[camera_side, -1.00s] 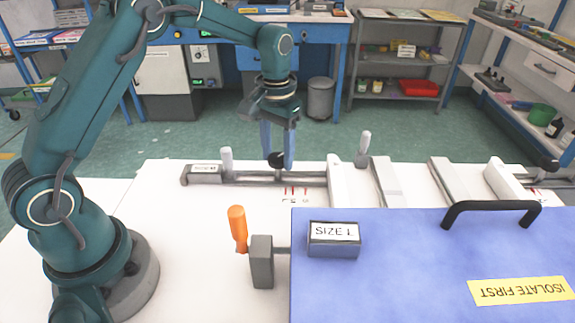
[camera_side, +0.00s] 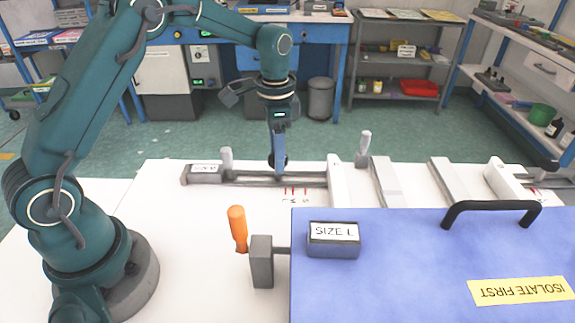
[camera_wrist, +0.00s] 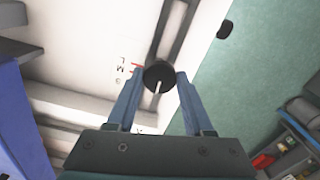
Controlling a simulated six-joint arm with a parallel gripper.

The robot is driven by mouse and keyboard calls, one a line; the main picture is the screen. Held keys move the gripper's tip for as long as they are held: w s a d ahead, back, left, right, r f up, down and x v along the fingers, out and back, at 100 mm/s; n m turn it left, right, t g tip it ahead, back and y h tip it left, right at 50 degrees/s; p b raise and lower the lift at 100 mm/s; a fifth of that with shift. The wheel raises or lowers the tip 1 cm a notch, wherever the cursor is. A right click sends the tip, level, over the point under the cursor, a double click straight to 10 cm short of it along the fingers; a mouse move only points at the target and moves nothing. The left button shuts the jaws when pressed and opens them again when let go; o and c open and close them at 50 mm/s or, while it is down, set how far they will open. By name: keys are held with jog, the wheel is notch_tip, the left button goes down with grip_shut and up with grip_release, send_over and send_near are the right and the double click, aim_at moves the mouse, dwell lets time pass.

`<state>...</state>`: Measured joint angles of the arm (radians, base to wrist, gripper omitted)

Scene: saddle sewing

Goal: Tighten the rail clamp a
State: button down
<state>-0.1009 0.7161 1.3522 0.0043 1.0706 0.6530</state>
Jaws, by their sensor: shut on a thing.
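My gripper (camera_side: 279,168) points straight down at the rail (camera_side: 240,178) on the white table. In the wrist view my gripper's blue fingers (camera_wrist: 158,82) are shut on a round black clamp knob (camera_wrist: 157,72), one finger on each side. The knob has a pale line on its top, running towards the palm. In the side view the fingers are seen edge-on and hide most of the knob. Red marks with letters (camera_side: 296,191) lie on the table beside the rail. I cannot read which clamp is "a".
A blue panel (camera_side: 400,285) with a black handle (camera_side: 490,208) fills the front right. A "SIZE L" block (camera_side: 334,240) sits on its left part. Pale upright handles (camera_side: 364,147) rise near the rail.

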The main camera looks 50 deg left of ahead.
jog(key=shift+r, duration=0.1)
dwell(0.5)
jog(key=shift+c, duration=1.4)
grip_release()
jog(key=shift+r, duration=2.55)
